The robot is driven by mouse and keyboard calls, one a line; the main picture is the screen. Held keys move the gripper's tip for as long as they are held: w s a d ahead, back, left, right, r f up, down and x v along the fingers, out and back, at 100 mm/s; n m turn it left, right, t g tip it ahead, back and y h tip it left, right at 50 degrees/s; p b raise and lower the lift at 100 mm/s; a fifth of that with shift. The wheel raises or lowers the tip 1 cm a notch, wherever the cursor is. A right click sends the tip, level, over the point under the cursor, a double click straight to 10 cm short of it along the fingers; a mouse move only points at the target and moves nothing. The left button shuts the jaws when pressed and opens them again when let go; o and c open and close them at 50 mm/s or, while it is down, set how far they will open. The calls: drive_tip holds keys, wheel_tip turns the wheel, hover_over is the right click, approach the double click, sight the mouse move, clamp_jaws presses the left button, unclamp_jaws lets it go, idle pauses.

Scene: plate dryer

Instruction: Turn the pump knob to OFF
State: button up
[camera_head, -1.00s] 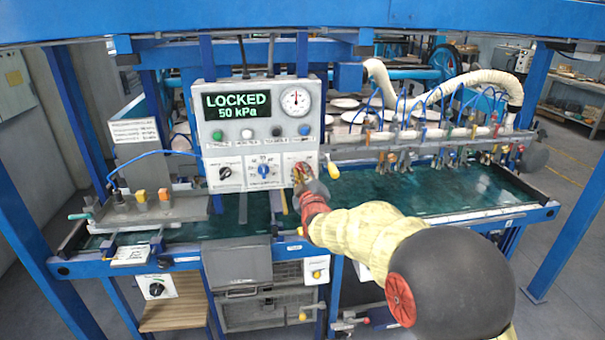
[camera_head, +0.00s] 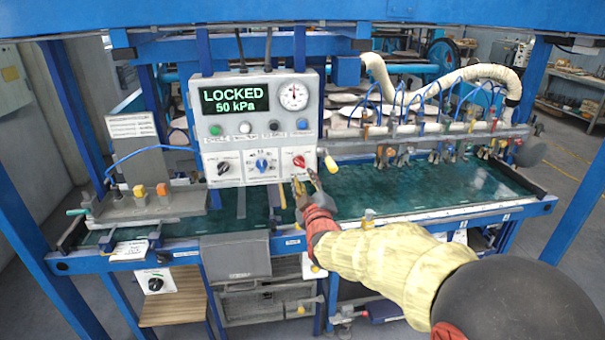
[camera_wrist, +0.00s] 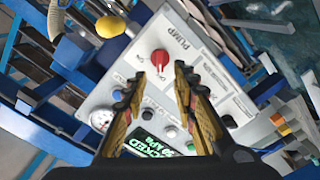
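The pump knob (camera_head: 300,162) is a red rotary knob at the right of the control panel's lower row. In the wrist view the red knob (camera_wrist: 159,60) sits on a white plate beside the word PUMP. The small position labels are too blurred to tell which setting it points at. My gripper (camera_head: 307,188) is just below and in front of the knob, apart from it. In the wrist view my gripper (camera_wrist: 158,76) is open, with nothing between its fingers, and the knob shows just beyond the fingertips.
The control panel (camera_head: 240,130) has a display (camera_head: 234,100) reading LOCKED 50 kPa and a gauge (camera_head: 293,96). Left of the pump knob are a blue knob (camera_head: 262,165) and a black knob (camera_head: 224,168). A yellow-tipped handle (camera_head: 331,164) projects close to the right.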

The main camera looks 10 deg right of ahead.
drive_tip(key=s, duration=0.3)
drive_tip(key=shift+s, duration=0.3)
drive_tip(key=shift+f, duration=0.1)
